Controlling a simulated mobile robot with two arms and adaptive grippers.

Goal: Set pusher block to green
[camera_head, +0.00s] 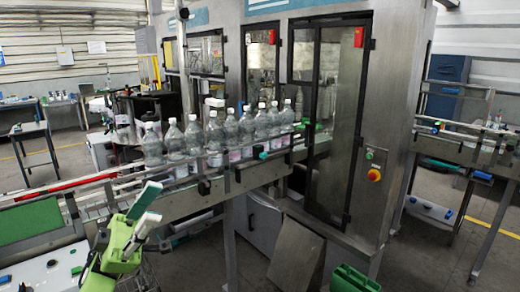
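My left gripper (154,202) is at the lower left, in front of the bottle conveyor. It has a green body and pale fingers. The two fingers stand apart with nothing seen between them. I cannot tell for sure which part is the pusher block. A green piece (318,127) shows at the machine's opening, beyond the bottles. A teal knob (259,152) sits on the conveyor's near side. The machine front carries a small green button (369,154) above a red knob on yellow (374,175). My gripper is apart from all of these. My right gripper is out of view.
Several clear bottles (192,137) stand in a row on the conveyor (180,199), leading into the steel machine (395,90). A flat green surface (30,221) lies at the left. A green bin (354,279) stands on the floor. Another conveyor (462,150) is at the right.

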